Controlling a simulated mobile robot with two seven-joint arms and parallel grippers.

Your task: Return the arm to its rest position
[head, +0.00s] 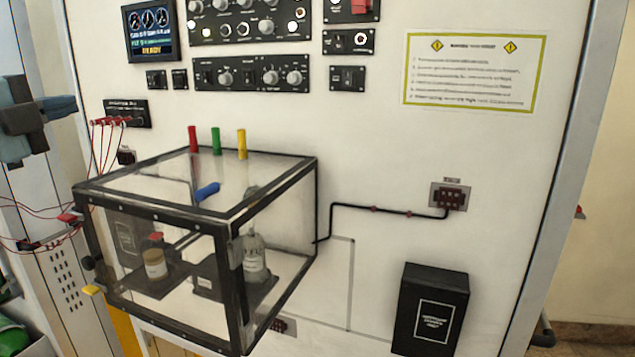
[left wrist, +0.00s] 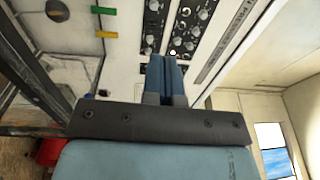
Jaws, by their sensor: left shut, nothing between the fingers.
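My left gripper (head: 68,106) is at the left edge of the head view, with its blue-grey fingers pointing right toward the panel. In the left wrist view its two fingers (left wrist: 166,72) lie side by side, shut and empty. It is apart from the panel and up and left of the clear box. My right gripper is in neither view.
A clear black-framed box (head: 195,215) juts from the white panel (head: 380,170), with red, green and yellow tubes on top. A black box (head: 430,310) is mounted lower right. Knob modules (head: 250,73) line the upper panel.

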